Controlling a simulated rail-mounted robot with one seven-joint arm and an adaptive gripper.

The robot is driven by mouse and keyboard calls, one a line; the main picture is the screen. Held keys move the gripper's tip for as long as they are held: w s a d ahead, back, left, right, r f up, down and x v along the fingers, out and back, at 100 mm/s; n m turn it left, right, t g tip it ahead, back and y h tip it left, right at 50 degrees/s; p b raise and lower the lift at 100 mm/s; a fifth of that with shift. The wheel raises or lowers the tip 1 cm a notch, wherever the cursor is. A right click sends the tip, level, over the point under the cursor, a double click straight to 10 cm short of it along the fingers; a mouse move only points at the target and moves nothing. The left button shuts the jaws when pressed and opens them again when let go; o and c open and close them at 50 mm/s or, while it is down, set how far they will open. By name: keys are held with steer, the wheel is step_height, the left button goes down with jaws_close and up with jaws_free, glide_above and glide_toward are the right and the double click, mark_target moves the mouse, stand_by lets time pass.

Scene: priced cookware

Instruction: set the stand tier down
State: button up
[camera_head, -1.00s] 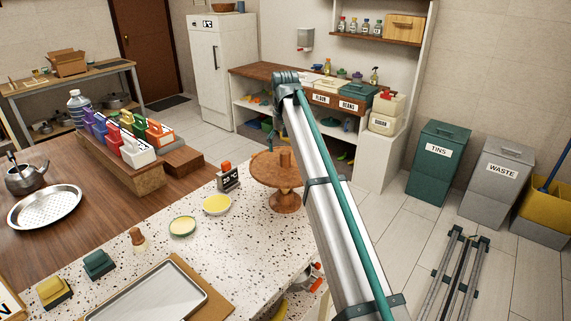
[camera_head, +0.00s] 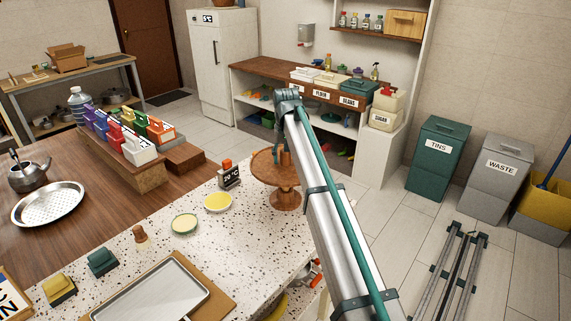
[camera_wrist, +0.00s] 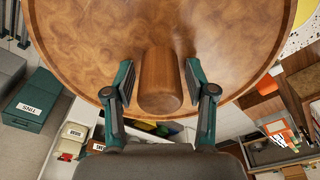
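The round wooden stand tier (camera_head: 264,167) shows at the far end of the speckled counter, above a wooden stem and round base (camera_head: 285,200). It looks level; whether it touches the stem is too small to tell. In the wrist view the tier's disc (camera_wrist: 85,45) fills the upper part, and its upright wooden post (camera_wrist: 160,82) points toward the camera. My gripper (camera_wrist: 160,90) has a teal finger on each side of the post, with narrow gaps showing, so it looks open around it. My gripper (camera_head: 283,153) is small and partly hidden in the head view.
A black timer (camera_head: 229,177), a yellow dish (camera_head: 218,202) and a green-rimmed dish (camera_head: 185,224) stand left of the stand. A metal tray (camera_head: 150,292) lies in front. The counter's right edge is close to the stand's base.

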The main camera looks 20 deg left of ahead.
jaws_close()
steer(key=shift+r, duration=0.1)
